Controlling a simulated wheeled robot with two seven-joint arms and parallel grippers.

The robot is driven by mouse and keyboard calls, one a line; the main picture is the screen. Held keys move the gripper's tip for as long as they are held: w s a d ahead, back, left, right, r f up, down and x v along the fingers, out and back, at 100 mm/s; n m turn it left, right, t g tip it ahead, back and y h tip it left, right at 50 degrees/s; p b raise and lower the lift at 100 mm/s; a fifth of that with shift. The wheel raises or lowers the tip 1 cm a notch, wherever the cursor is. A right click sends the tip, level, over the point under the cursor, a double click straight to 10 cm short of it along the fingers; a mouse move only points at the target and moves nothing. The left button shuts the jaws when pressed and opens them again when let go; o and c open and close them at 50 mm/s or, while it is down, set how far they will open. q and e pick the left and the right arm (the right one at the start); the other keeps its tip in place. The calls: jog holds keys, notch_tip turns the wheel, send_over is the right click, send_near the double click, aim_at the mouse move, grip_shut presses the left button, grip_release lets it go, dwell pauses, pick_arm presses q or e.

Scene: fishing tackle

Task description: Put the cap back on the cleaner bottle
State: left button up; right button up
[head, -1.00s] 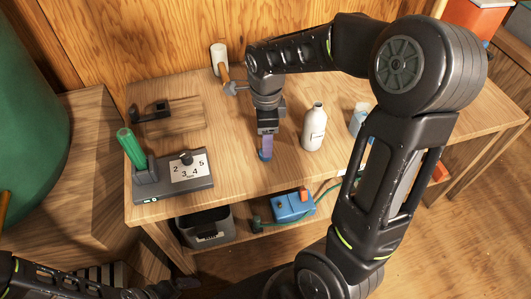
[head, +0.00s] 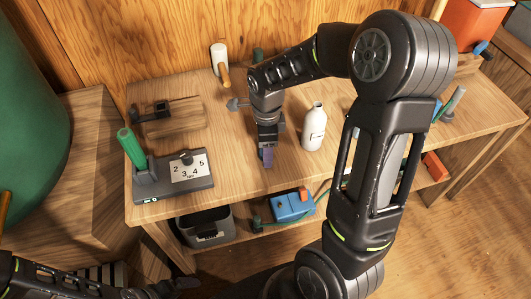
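The white cleaner bottle (head: 313,128) stands upright on the workbench. No coloured cap shows on its narrow neck. My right gripper (head: 267,158) points down at the bench top, left of the bottle and apart from it. Its purplish fingertips are low, near the bench's front edge. The cap cannot be made out now; it may be hidden at or between the fingertips. The finger gap is too small to read. My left gripper (head: 172,287) is low at the bottom left, away from the bench, dark and hard to read.
A numbered device (head: 188,170) with a green handle (head: 128,145) stands at the left of the bench (head: 235,185). A hammer (head: 222,75) lies behind. A grey bin (head: 205,229) and a blue box (head: 293,206) sit below. My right arm hides some bench right of the bottle.

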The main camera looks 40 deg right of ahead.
jog(key=shift+c, duration=0.6)
grip_shut()
jog(key=shift+r, duration=0.1)
notch_tip(320, 180, up, 10)
dwell(0.5)
dwell(0.5)
